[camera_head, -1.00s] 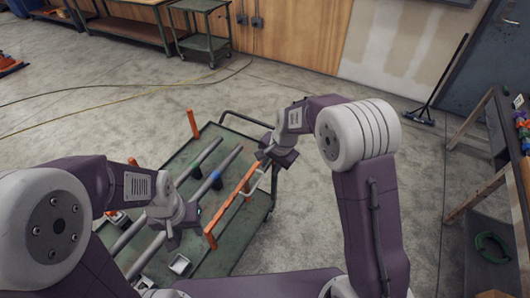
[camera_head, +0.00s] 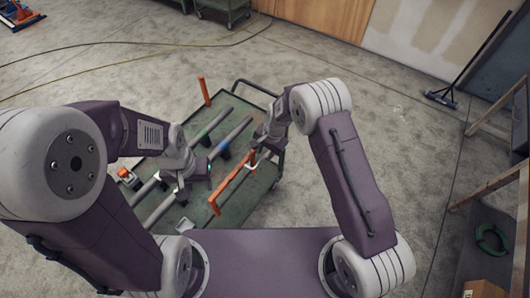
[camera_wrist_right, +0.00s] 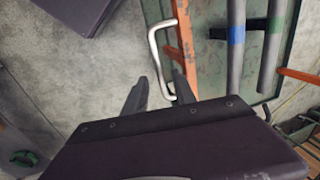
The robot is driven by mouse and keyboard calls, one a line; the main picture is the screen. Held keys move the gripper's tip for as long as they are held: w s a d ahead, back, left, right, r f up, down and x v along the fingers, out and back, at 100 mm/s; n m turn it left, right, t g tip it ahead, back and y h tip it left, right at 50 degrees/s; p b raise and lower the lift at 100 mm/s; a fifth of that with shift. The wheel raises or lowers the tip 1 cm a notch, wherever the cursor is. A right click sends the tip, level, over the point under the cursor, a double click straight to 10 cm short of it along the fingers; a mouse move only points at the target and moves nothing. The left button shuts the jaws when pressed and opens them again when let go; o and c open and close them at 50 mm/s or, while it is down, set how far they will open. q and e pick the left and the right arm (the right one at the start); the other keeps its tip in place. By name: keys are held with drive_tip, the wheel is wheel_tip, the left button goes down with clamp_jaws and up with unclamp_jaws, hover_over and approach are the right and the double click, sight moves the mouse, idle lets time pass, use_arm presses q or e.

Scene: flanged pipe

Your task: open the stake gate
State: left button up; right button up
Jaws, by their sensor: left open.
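The stake gate is an orange bar (camera_head: 234,184) along the right side of the green cart (camera_head: 232,214). In the right wrist view the orange bar (camera_wrist_right: 183,45) carries a bent silver handle (camera_wrist_right: 153,52). My right gripper (camera_wrist_right: 160,92) is open, its two dark fingers apart, with the handle's lower end reaching between them near the right finger. In the head view my right gripper (camera_head: 255,148) is at the far end of the bar, its tips partly hidden. My left gripper (camera_head: 184,188) is open over the cart's pipes, left of the bar.
Grey pipes lie on the cart, one with a blue band (camera_wrist_right: 236,35) and one with a green band (camera_wrist_right: 277,24). An orange post (camera_head: 204,91) stands at the cart's far corner. A wooden-legged bench (camera_head: 490,190) is at the right.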

drive_tip(key=shift+s+a+f, duration=0.15)
drive_tip(key=shift+a+f, duration=0.15)
drive_tip(key=shift+f, duration=0.3)
drive_tip(key=shift+d, duration=0.1)
drive_tip(key=shift+c, duration=0.6)
drive_tip(key=shift+f, duration=0.1)
clamp_jaws()
